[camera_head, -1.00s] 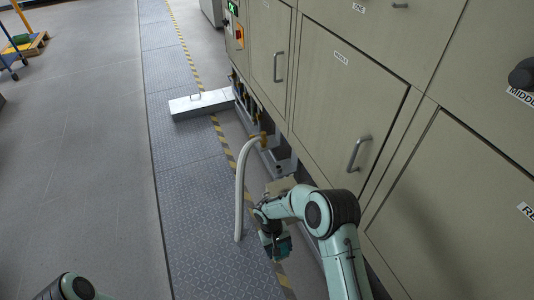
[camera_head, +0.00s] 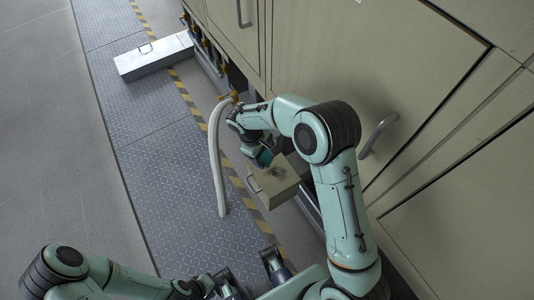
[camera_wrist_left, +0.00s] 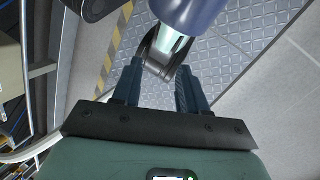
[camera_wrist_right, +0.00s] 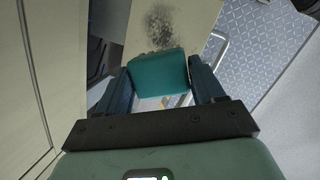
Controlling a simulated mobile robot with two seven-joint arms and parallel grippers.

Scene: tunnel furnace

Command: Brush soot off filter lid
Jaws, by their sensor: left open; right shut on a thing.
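The filter lid (camera_head: 277,196) is a beige box-like cover with a handle at its front, sticking out low from the cabinet. A dark soot patch lies on its top; the lid also shows in the right wrist view (camera_wrist_right: 185,15). My right gripper (camera_head: 262,152) is shut on a teal brush (camera_wrist_right: 160,74) at the sooty end of the lid. I cannot tell whether the brush touches the surface. My left gripper (camera_head: 250,274) is open in front of the lid, and its fingers are empty in the left wrist view (camera_wrist_left: 160,85).
A white hose (camera_head: 216,160) arches from the cabinet to the floor left of the lid. A long metal box (camera_head: 153,57) lies further along the floor. The cabinet doors (camera_head: 370,70) stand close on the right.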

